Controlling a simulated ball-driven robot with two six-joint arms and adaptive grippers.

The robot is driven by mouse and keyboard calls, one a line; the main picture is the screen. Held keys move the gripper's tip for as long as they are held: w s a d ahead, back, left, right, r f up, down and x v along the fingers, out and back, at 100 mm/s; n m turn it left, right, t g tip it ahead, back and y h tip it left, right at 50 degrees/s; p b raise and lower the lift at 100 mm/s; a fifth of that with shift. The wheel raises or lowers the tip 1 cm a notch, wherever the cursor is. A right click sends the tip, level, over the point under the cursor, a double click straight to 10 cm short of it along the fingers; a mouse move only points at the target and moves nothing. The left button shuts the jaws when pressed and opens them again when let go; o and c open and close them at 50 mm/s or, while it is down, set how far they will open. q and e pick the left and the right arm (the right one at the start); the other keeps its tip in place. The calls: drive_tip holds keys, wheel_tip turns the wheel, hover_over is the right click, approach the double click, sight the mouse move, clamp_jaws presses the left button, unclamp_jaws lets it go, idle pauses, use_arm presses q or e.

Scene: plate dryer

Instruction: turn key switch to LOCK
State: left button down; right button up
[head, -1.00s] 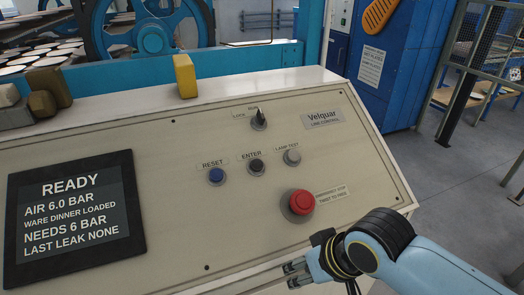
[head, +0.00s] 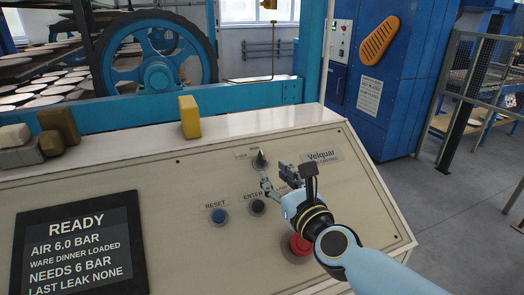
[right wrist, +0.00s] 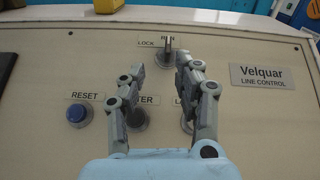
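The key switch (head: 261,161) sits near the top of the sloped control panel. In the right wrist view the key switch (right wrist: 168,50) stands upright, in line with the partly covered RUN label above it. The LOCK label (right wrist: 146,43) is to its left. My right gripper (head: 275,177) is just below the key switch in the head view, over the upper middle of the panel. In the right wrist view the gripper (right wrist: 160,66) has its two fingers apart with nothing between them, pointing at the key. Contact with the key cannot be seen. My left gripper is not in view.
My right arm partly covers the red emergency stop (head: 300,245). The gripper covers parts of ENTER (head: 257,207) and the lamp test button. The blue RESET button (head: 220,217) is clear. A READY screen (head: 80,245) is at left; a yellow block (head: 190,117) stands on the ledge.

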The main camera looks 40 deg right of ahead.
sight(262, 152)
drive_tip(key=shift+m+h, duration=0.5)
drive_tip(key=shift+m, duration=0.3)
drive_tip(key=x, duration=1.1)
drive_tip(key=shift+s+d+r, duration=0.1)
drive_tip(key=shift+d, duration=0.3)
drive_tip(key=shift+c, duration=0.3)
